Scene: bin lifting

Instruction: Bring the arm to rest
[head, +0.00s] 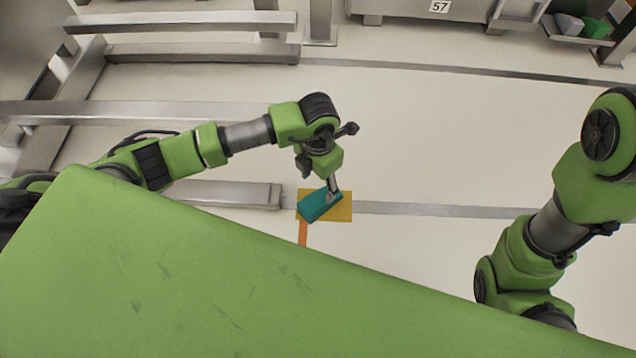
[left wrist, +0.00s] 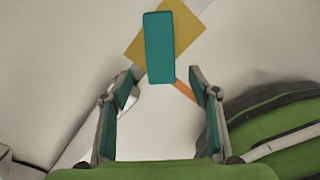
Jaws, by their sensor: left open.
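A teal box (head: 316,206) lies on a yellow patch (head: 343,211) on the floor in the head view. My left gripper (head: 332,187) hangs above it, and one finger overlaps the box in the picture. In the left wrist view the fingers of my left gripper (left wrist: 162,85) are spread wide with nothing between them. The teal box (left wrist: 159,48) lies beyond the fingertips there, on the yellow patch (left wrist: 188,31), apart from both fingers. My right arm shows at the right of the head view, but its gripper is not in view.
An orange strip (head: 303,232) runs from the yellow patch. Metal rails (head: 180,52) stand at the upper left. A grey unit marked 57 (head: 415,12) and a shelf with a green item (head: 596,28) are at the back. Pale floor (head: 440,130) between is clear.

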